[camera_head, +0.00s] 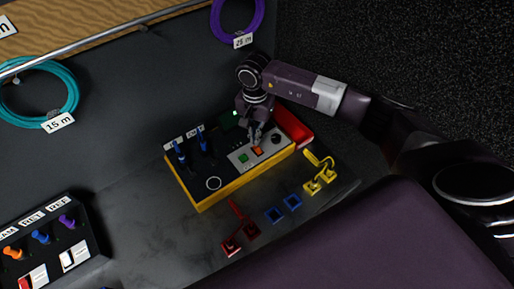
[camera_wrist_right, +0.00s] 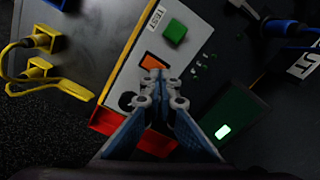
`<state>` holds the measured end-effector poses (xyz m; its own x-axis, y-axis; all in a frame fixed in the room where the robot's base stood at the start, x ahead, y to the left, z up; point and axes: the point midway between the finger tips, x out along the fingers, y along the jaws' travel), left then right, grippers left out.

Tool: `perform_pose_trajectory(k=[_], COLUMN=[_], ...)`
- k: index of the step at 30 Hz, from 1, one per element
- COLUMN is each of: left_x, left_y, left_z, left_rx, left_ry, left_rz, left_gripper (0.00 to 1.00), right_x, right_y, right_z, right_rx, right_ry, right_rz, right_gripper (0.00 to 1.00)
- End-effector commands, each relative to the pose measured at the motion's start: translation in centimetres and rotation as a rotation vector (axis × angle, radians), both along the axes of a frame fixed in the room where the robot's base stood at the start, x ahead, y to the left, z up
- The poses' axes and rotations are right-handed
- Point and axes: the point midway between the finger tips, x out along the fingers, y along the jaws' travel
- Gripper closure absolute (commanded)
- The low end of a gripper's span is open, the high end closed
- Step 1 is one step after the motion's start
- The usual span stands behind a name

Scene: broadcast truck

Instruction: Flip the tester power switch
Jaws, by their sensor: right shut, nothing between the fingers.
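The tester (camera_head: 203,203) is a yellow-edged box with a dark top on the grey worktop. Its light panel (camera_head: 238,163) carries a green button (camera_head: 243,158), an orange switch (camera_head: 258,150) and a black knob (camera_head: 276,139). In the wrist view I see the green button (camera_wrist_right: 174,31), the orange switch (camera_wrist_right: 152,63) and part of the knob (camera_wrist_right: 127,101). My right gripper (camera_head: 254,143) is shut and empty, its tips (camera_wrist_right: 161,76) at the orange switch and partly covering it. I cannot tell whether they touch. My left gripper is out of view.
Blue plugs (camera_head: 203,142) stand in the tester's left part. Red (camera_head: 232,246), blue (camera_head: 283,209) and yellow (camera_head: 318,180) connectors lie in front. A dark box with coloured plugs (camera_head: 68,222) stands at left. Teal (camera_head: 70,97) and purple (camera_head: 216,22) cable coils hang behind.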

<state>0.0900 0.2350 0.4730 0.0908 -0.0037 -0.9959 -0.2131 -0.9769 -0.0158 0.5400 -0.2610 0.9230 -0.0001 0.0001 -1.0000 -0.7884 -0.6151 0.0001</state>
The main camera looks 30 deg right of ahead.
Motion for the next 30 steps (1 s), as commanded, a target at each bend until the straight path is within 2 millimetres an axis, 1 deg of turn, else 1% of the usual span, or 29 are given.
perform_pose_trajectory(k=[30], left_x=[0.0], left_y=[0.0], left_z=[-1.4], left_rx=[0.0], left_ry=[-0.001], left_rz=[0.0], left_gripper=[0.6], right_x=[0.0], right_y=[0.0], right_z=[-1.4], right_rx=[0.0], right_ry=[0.0], right_rz=[0.0], right_gripper=[1.0])
